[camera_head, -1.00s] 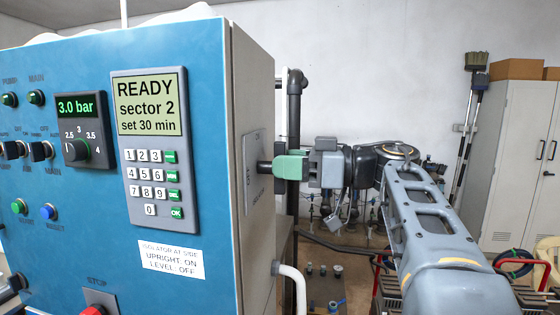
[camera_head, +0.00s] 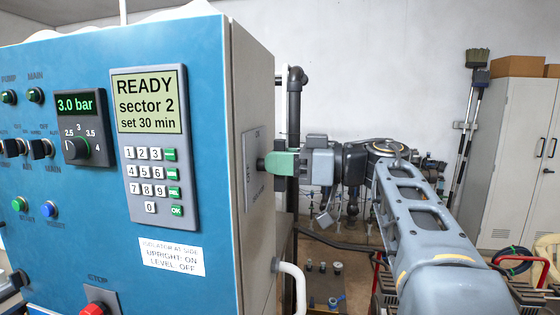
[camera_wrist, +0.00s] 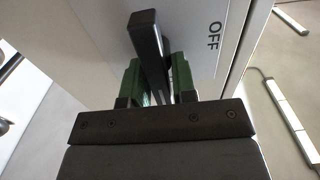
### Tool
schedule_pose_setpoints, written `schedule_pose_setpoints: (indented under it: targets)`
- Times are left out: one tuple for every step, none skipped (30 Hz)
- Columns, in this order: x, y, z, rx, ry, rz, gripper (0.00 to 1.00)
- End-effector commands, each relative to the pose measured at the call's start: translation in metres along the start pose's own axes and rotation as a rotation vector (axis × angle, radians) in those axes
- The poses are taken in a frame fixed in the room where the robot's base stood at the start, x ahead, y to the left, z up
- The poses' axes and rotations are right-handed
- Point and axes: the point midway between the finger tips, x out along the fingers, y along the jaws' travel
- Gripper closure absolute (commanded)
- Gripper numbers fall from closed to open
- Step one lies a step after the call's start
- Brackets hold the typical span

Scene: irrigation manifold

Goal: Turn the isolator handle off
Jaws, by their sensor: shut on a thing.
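The isolator handle (camera_wrist: 147,38) is a dark bar on the right side wall of the blue control cabinet (camera_head: 100,225). In the wrist view it stands out between the two green fingers of my gripper (camera_wrist: 157,82). In the head view my gripper (camera_head: 281,163) is at the cabinet's side, shut on the handle, with its green finger hiding most of it. The pale side plate (camera_head: 251,180) lies behind it. An OFF mark (camera_wrist: 214,36) shows right of the handle in the wrist view. I cannot tell the handle's exact angle.
A white label (camera_head: 171,257) on the cabinet front reads upright on, level off. A dark vertical pipe (camera_head: 294,105) stands behind my gripper. A white curved pipe (camera_head: 294,275) leaves the cabinet's side below. A grey cupboard (camera_head: 510,160) stands far right.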

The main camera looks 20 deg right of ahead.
Motion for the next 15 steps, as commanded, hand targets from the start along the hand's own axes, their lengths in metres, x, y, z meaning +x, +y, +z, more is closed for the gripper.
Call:
schedule_pose_setpoints:
  targets:
    - [0.0000,0.0000,0.0000,-0.001,0.000,0.000,0.98]
    - [0.0000,0.0000,0.0000,-0.003,0.000,0.000,0.98]
    - [0.0000,0.0000,0.0001,-0.007,0.000,0.000,0.98]
    - [0.0000,-0.0001,0.0001,-0.011,0.000,0.000,0.98]
    - [0.0000,-0.0001,0.0002,-0.017,0.000,0.000,0.98]
    - [0.0000,-0.0003,0.0003,-0.028,0.000,0.000,0.98]
    - [-0.0001,-0.0003,0.0004,-0.039,0.000,0.000,0.98]
    - [-0.0001,-0.0005,0.0005,-0.052,0.000,0.000,0.98]
    - [-0.0001,-0.0007,0.0006,-0.071,0.000,0.000,0.98]
    - [0.0000,-0.0009,0.0007,-0.089,0.000,0.000,0.98]
    - [0.0000,-0.0011,0.0008,-0.107,0.000,0.000,0.98]
    - [0.0000,-0.0014,0.0009,-0.136,0.000,0.000,0.98]
    - [-0.0001,-0.0016,0.0010,-0.160,0.000,0.000,0.98]
    - [-0.0001,-0.0019,0.0011,-0.185,0.000,0.000,0.98]
    - [0.0000,-0.0022,0.0013,-0.220,0.000,0.000,0.98]
